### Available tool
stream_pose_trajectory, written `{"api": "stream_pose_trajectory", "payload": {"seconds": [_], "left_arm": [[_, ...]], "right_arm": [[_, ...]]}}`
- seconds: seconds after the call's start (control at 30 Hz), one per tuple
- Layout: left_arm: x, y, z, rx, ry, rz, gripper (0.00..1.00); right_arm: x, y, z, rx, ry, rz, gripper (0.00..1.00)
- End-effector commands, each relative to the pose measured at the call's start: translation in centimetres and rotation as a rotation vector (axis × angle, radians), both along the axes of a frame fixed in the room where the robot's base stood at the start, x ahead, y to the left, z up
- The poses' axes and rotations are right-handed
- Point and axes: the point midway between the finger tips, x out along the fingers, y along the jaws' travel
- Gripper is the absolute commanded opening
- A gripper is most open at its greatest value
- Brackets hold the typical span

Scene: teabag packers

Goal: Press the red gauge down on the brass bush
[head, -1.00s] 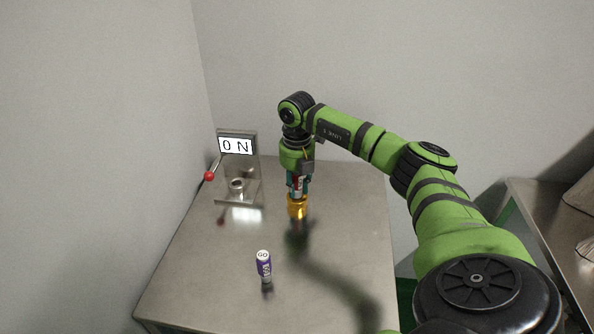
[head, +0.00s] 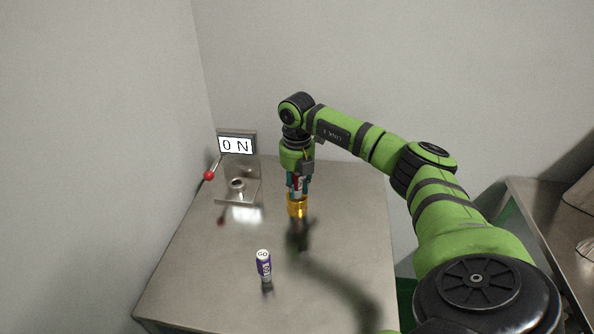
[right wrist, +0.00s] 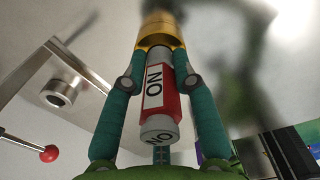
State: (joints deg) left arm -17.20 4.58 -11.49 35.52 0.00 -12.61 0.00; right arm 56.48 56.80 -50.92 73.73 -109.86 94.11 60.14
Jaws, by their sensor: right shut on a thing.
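The red gauge (right wrist: 168,102), a cylinder with a white "NO" label and grey ends, is held between the fingers of my right gripper (head: 297,187). The gripper is shut on it and points down. The fingers show on both sides of the gauge in the right wrist view (right wrist: 158,82). The brass bush (head: 297,208) is a gold ring directly below the gauge; it also shows in the right wrist view (right wrist: 156,32). The gauge's lower end meets the bush's opening. I cannot tell whether it is seated inside. My left gripper is not in view.
A purple-and-white gauge (head: 264,267) marked "GO" stands upright nearer the front of the steel table (head: 200,285). A metal stand (head: 248,172) with a "0 N" display and a red-knobbed lever (head: 209,175) is at the back left. The table's right side is clear.

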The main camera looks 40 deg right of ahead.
Motion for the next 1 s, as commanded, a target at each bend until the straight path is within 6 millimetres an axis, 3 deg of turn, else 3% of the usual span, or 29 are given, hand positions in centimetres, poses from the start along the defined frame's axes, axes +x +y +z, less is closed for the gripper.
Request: {"api": "stream_pose_trajectory", "payload": {"seconds": [0.37,1.0], "left_arm": [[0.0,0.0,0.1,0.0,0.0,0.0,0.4],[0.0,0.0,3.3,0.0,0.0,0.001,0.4]], "right_arm": [[-0.2,0.1,-0.2,0.002,0.009,0.002,0.0],[-0.1,0.0,3.8,0.001,0.002,0.001,0.0]]}}
